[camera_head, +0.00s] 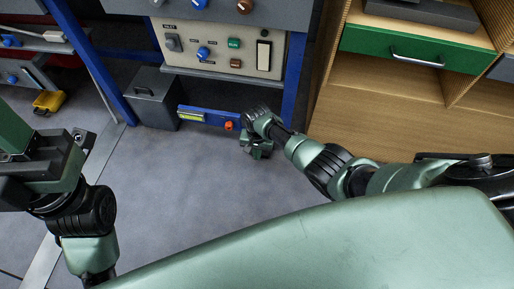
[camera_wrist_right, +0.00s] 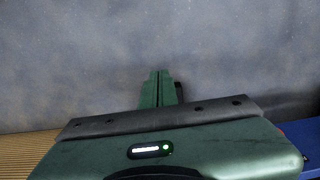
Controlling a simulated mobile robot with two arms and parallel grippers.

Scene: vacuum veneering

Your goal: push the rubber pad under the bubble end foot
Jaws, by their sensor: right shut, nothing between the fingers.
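A blue bar with a yellow-green bubble vial (camera_head: 190,115) and an orange end piece (camera_head: 229,125) lies low beneath the control panel, close to the floor. I cannot make out the foot under it. My right gripper (camera_head: 256,152) points down at the floor just right of the bar's orange end. In the right wrist view its fingers (camera_wrist_right: 161,82) are shut together with nothing between them. A small dark piece (camera_wrist_right: 180,91) shows just right of the fingers; I cannot tell whether it is the rubber pad. My left gripper (camera_head: 60,165) is at the far left, its fingers unclear.
A blue upright (camera_head: 296,75) stands behind my right gripper. A wooden cabinet (camera_head: 350,125) with a green drawer (camera_head: 400,47) is to the right. A dark grey bin (camera_head: 152,98) stands left of the bar. The grey floor (camera_head: 190,185) in front is clear.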

